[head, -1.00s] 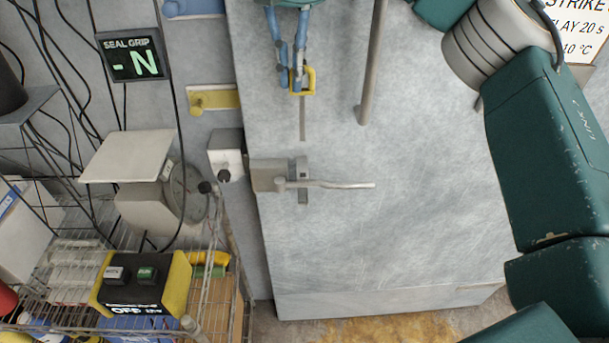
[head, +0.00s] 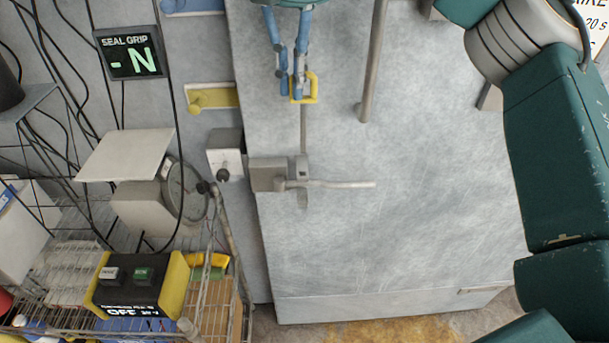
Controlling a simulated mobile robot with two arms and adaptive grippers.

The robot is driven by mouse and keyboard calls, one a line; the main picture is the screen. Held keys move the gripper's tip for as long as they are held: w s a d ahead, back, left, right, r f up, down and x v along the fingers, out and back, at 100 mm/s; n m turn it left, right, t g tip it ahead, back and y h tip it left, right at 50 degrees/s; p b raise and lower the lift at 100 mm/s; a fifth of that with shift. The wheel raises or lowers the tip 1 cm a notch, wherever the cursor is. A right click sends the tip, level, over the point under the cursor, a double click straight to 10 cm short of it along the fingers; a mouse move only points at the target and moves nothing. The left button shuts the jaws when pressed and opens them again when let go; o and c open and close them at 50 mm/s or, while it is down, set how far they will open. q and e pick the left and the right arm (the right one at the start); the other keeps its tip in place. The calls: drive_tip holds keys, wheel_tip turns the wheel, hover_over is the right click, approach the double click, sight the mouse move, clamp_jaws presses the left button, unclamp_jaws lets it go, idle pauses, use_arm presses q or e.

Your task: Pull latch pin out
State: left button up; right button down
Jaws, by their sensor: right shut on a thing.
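My right gripper (head: 297,94) has blue fingers and comes in from the top centre of the head view. It is shut on the yellow loop handle of the latch pin (head: 304,128). The pin's thin grey rod hangs straight down from the handle. Its lower end meets the top of the small bracket on the latch (head: 268,175); I cannot tell whether the tip is inside. The latch is a grey block at the door's left edge with a lever (head: 345,184) pointing right. My left gripper is not in view.
The grey freezer door (head: 420,220) fills the middle, with a vertical bar handle (head: 372,65) right of the pin. A wire cart (head: 225,225) with a yellow-black switch box (head: 130,290) stands lower left. Cables hang on the left wall. My teal arm takes up the right side.

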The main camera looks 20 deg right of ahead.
drive_tip(key=shift+s+a+b, duration=0.25)
drive_tip(key=shift+s+b, duration=0.1)
drive_tip(key=shift+s, duration=0.45)
drive_tip(key=shift+s+a+b, duration=0.2)
drive_tip(key=shift+s+b, duration=0.1)
drive_tip(key=shift+s, duration=0.45)
